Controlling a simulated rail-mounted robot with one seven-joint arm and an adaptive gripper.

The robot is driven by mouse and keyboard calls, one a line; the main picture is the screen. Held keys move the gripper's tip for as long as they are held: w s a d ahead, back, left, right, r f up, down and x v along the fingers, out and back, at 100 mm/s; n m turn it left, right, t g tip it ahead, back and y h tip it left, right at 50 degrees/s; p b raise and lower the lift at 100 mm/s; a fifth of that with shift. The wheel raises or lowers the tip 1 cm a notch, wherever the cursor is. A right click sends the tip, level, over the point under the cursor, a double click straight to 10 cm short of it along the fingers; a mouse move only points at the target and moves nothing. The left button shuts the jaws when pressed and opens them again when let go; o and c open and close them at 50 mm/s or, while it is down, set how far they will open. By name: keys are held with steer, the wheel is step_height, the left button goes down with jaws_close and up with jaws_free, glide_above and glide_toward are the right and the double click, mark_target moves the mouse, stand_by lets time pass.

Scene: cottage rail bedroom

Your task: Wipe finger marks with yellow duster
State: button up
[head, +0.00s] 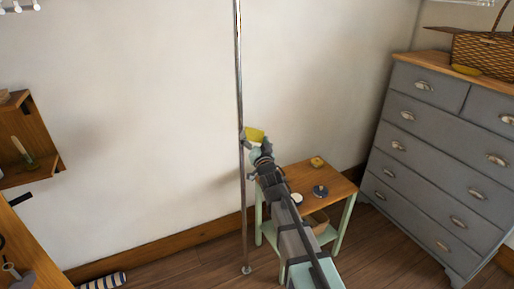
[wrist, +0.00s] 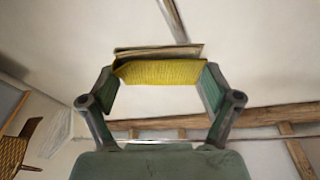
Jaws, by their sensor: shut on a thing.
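My gripper (head: 257,143) is shut on a yellow duster (head: 255,134), held up beside a chrome pole (head: 241,80). In the wrist view the yellow duster (wrist: 160,72) spans between my two fingers, with a brownish flat edge just beyond it. The pole (wrist: 173,20) runs past behind the duster there. I cannot tell whether the duster touches the pole or the wall. I cannot make out distinct finger marks in either view; only faint darker shading shows on the pale wall (head: 130,120).
A small wooden-topped table (head: 335,190) with a few small items stands below my gripper. A grey chest of drawers (head: 430,140) with a wicker basket (head: 485,50) on top is at right. A wooden wall shelf (head: 30,145) is at left.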

mark_target(242, 118)
steer(key=shift+s+a+r+t+y, duration=0.1)
steer(key=shift+s+r+t+y, duration=0.15)
steer(key=shift+r, duration=0.35)
steer(key=shift+s+a+r+t+y, duration=0.1)
steer(key=shift+s+r+t+y, duration=0.15)
steer(key=shift+r, duration=0.3)
steer(key=shift+w+t, duration=0.1)
steer(key=shift+t, duration=0.2)
steer(key=shift+w+r, duration=0.1)
steer(key=w+a, duration=0.2)
steer(key=w, duration=0.1)
steer(key=w+a, duration=0.1)
steer(key=w, duration=0.1)
steer(key=shift+p, duration=0.3)
steer(key=shift+w+a+b, duration=0.4)
steer(key=shift+w, duration=0.4)
